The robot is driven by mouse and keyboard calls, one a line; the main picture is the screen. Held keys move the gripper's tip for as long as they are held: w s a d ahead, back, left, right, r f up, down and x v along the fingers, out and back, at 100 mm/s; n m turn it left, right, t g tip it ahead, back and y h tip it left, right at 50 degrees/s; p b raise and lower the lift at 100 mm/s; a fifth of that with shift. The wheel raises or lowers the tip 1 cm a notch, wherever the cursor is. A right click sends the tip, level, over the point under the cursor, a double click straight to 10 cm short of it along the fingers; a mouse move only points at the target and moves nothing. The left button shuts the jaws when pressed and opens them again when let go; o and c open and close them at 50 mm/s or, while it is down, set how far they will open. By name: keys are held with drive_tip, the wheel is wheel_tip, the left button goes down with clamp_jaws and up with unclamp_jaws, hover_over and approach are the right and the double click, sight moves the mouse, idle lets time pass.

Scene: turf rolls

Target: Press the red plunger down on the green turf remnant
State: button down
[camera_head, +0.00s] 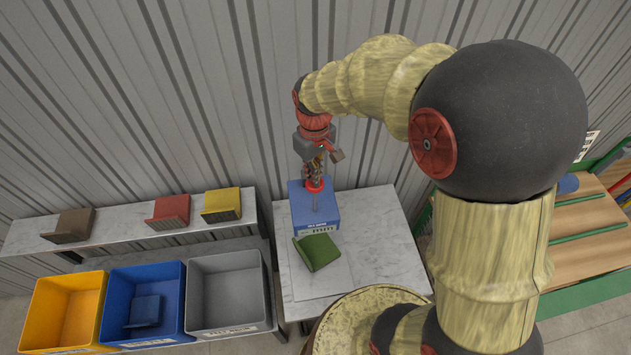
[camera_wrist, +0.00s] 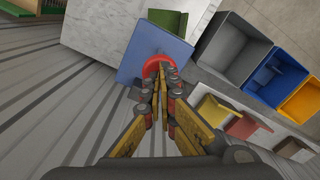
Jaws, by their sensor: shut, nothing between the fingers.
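The red plunger (camera_head: 315,185) stands on top of a blue box-like device (camera_head: 325,215) on the marble table. In the wrist view the plunger (camera_wrist: 153,65) is a red ring shape, partly hidden by my fingers. The green turf remnant (camera_head: 319,252) lies on the table against the near side of the blue device; it also shows in the wrist view (camera_wrist: 168,20). My gripper (camera_head: 315,176) is shut and empty, pointing down right over the plunger. Its fingertips (camera_wrist: 161,72) appear at or just above the plunger; I cannot tell whether they touch.
A marble shelf (camera_head: 120,232) at the left carries brown (camera_head: 72,226), red (camera_head: 170,211) and yellow (camera_head: 221,205) pieces. Below it are yellow (camera_head: 40,320), blue (camera_head: 115,290) and grey (camera_head: 225,285) bins; the blue one holds a blue piece (camera_head: 145,311). A corrugated wall stands behind.

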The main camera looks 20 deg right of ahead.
drive_tip(key=shift+f+b, duration=3.15)
drive_tip(key=shift+f, duration=2)
drive_tip(key=shift+r, duration=0.1)
wheel_tip(320, 180, up, 15)
drive_tip(key=p, duration=1)
